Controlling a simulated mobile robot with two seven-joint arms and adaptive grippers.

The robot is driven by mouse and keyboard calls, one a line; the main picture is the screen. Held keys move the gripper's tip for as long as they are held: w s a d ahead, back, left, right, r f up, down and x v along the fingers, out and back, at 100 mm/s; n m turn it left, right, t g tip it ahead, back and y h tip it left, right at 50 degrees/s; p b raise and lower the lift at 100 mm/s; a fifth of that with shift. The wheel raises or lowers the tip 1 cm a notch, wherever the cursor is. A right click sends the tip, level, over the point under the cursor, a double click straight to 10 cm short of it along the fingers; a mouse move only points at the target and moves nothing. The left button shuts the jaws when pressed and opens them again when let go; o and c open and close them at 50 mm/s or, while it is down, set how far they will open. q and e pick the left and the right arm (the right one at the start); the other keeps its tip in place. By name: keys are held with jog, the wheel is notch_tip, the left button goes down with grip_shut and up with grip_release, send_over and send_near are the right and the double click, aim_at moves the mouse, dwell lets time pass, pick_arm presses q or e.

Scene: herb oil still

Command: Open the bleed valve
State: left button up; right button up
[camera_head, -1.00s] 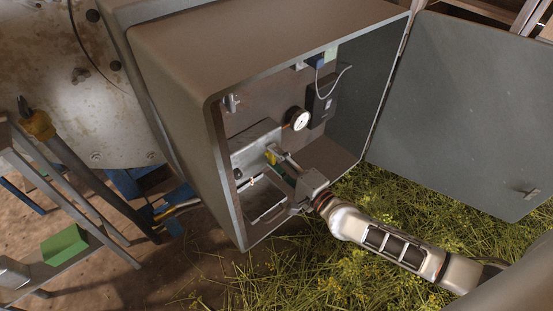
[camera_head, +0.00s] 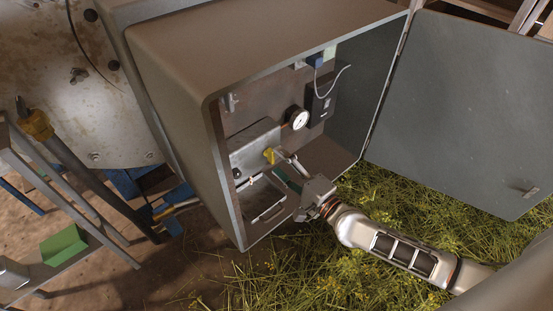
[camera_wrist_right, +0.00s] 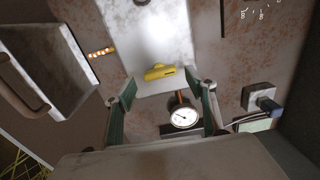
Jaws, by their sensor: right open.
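The bleed valve seems to be the yellow lever (camera_head: 269,155) on a pale metal block (camera_head: 250,150) inside the open grey cabinet. In the right wrist view the yellow lever (camera_wrist_right: 159,72) lies nearly level across the lower end of the pale block. My right gripper (camera_head: 288,166) is open and empty, with its fingers toward the lever from the lower right. In the right wrist view its green-padded fingertips (camera_wrist_right: 165,90) stand apart, to either side of and short of the lever. My left gripper is not in view.
A round gauge (camera_head: 297,118) and a black box (camera_head: 321,100) are mounted beside the valve. A tray with a handle (camera_head: 267,212) sits low in the cabinet, near my gripper. The cabinet door (camera_head: 460,110) stands open at right. Grass lies below.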

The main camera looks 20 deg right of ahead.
jog(key=v, duration=0.9)
jog(key=shift+s, duration=0.2)
jog(key=shift+d, duration=0.1)
jog(key=shift+r, duration=0.15)
